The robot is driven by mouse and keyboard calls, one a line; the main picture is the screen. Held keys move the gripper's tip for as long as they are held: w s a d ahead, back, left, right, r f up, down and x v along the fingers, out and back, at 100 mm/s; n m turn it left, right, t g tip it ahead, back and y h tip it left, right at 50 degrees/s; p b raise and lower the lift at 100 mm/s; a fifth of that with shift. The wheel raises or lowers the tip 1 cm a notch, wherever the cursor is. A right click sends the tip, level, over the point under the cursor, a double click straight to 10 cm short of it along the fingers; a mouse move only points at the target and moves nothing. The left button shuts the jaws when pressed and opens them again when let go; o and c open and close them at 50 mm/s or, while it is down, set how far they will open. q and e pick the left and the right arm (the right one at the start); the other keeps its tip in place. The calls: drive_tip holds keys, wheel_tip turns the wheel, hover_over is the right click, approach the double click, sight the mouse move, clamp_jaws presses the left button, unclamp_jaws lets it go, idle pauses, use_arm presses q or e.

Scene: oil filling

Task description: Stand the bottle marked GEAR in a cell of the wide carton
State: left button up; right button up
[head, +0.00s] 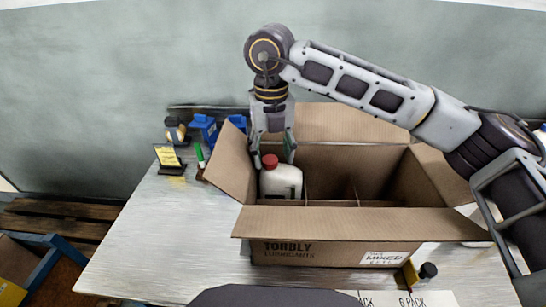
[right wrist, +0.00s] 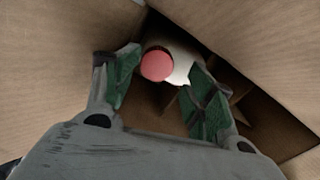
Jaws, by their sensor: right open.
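The wide carton (head: 330,222) stands open on the table with its flaps spread and dividers inside. A white bottle (head: 281,181) with a red cap stands upright in its left cell; its marking is hidden, so I cannot tell if it reads GEAR. My right gripper (head: 272,152) is open just above the bottle, with its fingers on either side of the cap. In the right wrist view the bottle (right wrist: 183,64) shows between the two spread green fingertips, with its red cap apart from them. My left gripper is not in view.
Blue bins (head: 205,127), a yellow sign (head: 168,157) and a green-topped item (head: 200,154) stand left of the carton. A dark-capped item (head: 428,270) is at the carton's front right. The table's left front (head: 160,240) is clear. The carton's other visible cells look empty.

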wheel_tip(320, 180, up, 10)
idle(0.5)
drive_tip(key=shift+f, duration=0.15)
